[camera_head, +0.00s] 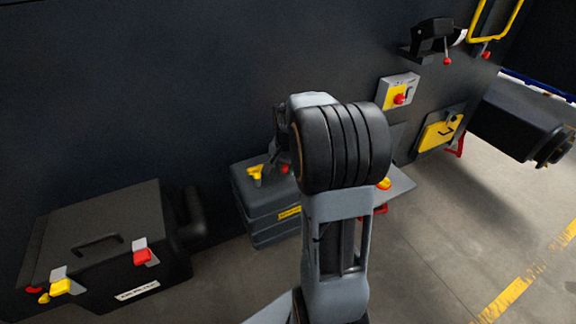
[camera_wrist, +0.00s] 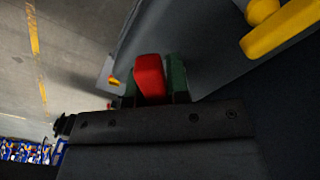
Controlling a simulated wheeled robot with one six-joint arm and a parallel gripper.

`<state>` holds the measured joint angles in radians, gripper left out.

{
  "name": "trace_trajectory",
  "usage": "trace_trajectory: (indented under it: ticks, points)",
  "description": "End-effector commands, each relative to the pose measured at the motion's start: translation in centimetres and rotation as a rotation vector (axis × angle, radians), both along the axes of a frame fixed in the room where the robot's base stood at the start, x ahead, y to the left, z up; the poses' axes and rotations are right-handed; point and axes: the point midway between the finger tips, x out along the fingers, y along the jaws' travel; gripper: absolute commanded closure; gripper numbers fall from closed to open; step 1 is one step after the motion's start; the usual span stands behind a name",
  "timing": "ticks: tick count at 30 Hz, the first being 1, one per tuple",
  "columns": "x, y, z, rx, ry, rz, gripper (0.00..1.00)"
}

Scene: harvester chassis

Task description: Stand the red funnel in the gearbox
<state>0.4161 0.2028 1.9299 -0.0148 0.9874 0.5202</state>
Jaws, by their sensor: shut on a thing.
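In the wrist view, my gripper (camera_wrist: 152,84) is shut on a red piece (camera_wrist: 149,70), which I take to be the red funnel. Dark green fingers lie on both sides of it. Only a blocky red part shows; the rest is hidden. A grey box (camera_head: 262,222), likely the gearbox, stands against the dark machine wall in the head view, with a yellow handle (camera_head: 255,173) on top. A small red spot shows beside my arm above this box. My arm hides most of my gripper there. A grey surface (camera_wrist: 195,40) lies beside the red piece in the wrist view; I cannot tell whether they touch.
A black case (camera_head: 110,235) with red and yellow latches stands at the left. A panel with a red knob (camera_head: 399,95) and a yellow plate (camera_head: 440,130) are on the wall at right. A black cylinder (camera_head: 520,125) juts out farther right. Floor is open at lower right.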

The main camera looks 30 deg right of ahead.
Motion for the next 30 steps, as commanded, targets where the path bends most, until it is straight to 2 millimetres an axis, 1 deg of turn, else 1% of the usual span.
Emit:
trace_trajectory:
  ticks: [7,8,17,25,28,30]
  points:
    - [0.0,0.0,0.0,-0.001,-0.001,0.0,1.0]
    - [0.0,0.0,0.0,-0.001,-0.001,0.0,0.83]
    - [0.0,0.0,0.0,-0.001,-0.001,0.0,0.54]
    - [0.0,0.0,0.1,-0.001,-0.001,0.0,0.54]
    - [0.1,0.0,0.9,-0.001,-0.003,0.0,0.54]
    - [0.1,0.0,1.9,-0.002,-0.004,0.0,0.54]
